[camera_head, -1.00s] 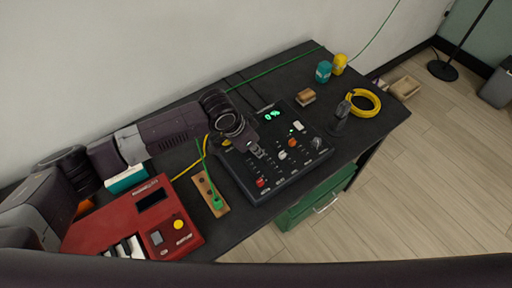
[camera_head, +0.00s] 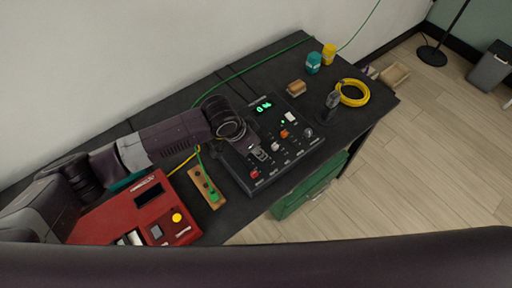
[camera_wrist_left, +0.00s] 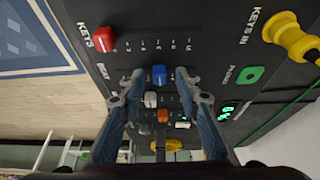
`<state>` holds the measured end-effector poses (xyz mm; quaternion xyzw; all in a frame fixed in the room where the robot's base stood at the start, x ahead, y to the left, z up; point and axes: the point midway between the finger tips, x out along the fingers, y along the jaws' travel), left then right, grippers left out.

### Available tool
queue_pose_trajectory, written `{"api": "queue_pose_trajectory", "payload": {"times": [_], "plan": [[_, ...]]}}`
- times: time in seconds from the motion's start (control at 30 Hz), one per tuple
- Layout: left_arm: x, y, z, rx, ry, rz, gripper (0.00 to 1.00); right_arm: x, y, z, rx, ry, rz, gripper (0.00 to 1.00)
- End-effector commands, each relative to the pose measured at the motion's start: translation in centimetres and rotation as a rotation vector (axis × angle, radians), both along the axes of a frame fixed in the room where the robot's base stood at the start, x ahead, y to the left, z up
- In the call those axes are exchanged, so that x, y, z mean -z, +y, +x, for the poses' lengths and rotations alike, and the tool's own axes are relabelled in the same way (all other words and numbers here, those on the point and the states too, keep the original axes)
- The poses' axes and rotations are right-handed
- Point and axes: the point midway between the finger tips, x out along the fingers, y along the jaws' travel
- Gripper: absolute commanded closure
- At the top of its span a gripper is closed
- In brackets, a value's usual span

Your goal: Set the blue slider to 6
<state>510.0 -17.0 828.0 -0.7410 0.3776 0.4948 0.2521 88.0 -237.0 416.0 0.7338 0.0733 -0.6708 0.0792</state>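The black control panel (camera_head: 240,176) lies on the dark table; it fills much of the left wrist view (camera_wrist_left: 105,72). The blue slider (camera_wrist_left: 159,75) shows in the left wrist view, in a row beside the red slider (camera_wrist_left: 103,40); in the head view it is hidden by my gripper. My left gripper (camera_head: 261,155) is over the panel. In the wrist view its two fingertips (camera_wrist_left: 159,77) are apart on either side of the blue slider, with gaps visible, so it looks open. The green display (camera_head: 264,106) is too small to read surely. My right gripper is in neither view.
A dark upright part (camera_head: 333,99), a yellow cable coil (camera_head: 353,93), a wooden block (camera_head: 296,88) and two small jars stand right and behind.

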Motion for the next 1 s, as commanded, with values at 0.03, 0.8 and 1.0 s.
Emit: {"api": "queue_pose_trajectory", "payload": {"times": [0.03, 0.8, 1.0], "plan": [[0.0, 0.0, 0.0, 0.0, 0.0, 0.0, 0.7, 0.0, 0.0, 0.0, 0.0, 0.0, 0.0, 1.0], [-9.2, 3.1, -2.2, 0.0, -0.002, 0.001, 0.7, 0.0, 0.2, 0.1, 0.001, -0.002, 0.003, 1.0], [-10.9, 3.7, -2.6, 0.0, 0.0, 0.0, 0.7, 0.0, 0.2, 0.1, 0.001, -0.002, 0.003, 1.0]]}}
